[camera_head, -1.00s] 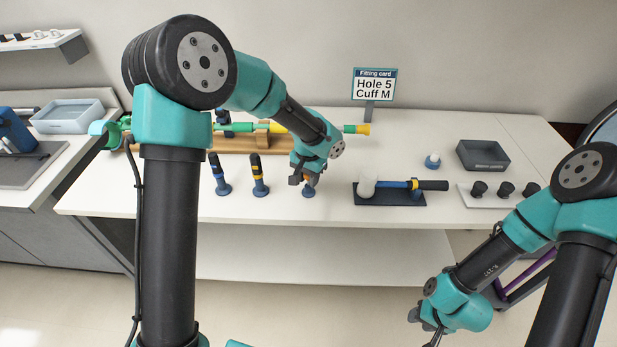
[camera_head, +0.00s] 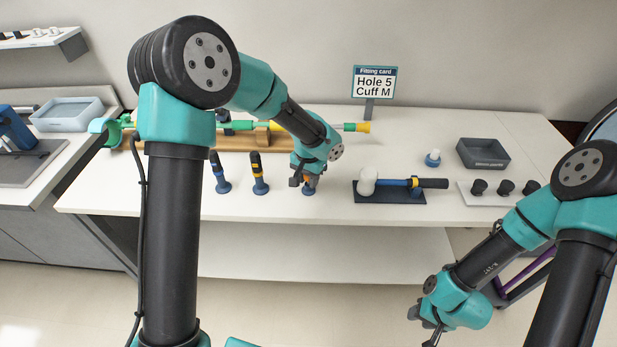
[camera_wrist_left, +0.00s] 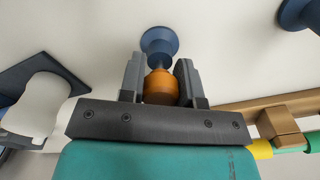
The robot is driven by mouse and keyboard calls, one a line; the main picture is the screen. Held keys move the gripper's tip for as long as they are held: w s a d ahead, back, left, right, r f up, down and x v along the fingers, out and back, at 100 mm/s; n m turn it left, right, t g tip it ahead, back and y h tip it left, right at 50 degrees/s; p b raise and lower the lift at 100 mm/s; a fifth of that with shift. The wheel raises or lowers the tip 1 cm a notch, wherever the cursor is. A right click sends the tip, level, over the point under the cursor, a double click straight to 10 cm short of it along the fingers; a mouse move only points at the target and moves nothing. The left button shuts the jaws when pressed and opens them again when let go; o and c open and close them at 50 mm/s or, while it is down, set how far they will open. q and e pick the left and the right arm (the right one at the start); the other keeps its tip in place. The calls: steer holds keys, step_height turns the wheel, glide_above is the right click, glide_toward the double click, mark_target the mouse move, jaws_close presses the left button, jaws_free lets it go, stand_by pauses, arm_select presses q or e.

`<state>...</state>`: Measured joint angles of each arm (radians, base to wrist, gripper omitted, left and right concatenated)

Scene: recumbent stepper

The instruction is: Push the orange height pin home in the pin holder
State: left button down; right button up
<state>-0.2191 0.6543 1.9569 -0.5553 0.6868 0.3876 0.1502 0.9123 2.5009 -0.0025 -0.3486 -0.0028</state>
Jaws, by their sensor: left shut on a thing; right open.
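The orange height pin (camera_wrist_left: 161,88) is between the two fingers of my left gripper (camera_wrist_left: 159,80) in the left wrist view, and the gripper is shut on it. The blue pin holder (camera_wrist_left: 159,43) stands on the table directly under the pin. The pin lines up with the holder, but I cannot tell how deep it sits. In the head view my left gripper (camera_head: 303,183) hides most of the pin, and the foot of the holder (camera_head: 308,191) shows below it. My right gripper (camera_head: 432,330) is open and empty, low in front of the table.
Two blue stands with dark handles (camera_head: 259,173) are left of the pin holder. A dark mat (camera_head: 390,198) with a white-headed mallet (camera_head: 368,181) lies to the right. A wooden rack (camera_head: 258,140) is behind. A card (camera_head: 374,84) reads "Hole 5 Cuff M".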

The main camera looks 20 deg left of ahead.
arm_select(q)
steer(key=shift+r, duration=0.15)
steer(key=shift+r, duration=0.5)
steer(key=shift+f, duration=0.7)
stand_by(1.8)
steer(key=shift+r, duration=0.7)
steer(key=shift+f, duration=0.8)
stand_by(1.3)
steer(key=shift+r, duration=0.15)
steer(key=shift+r, duration=0.6)
steer(key=shift+r, duration=0.1)
stand_by(1.2)
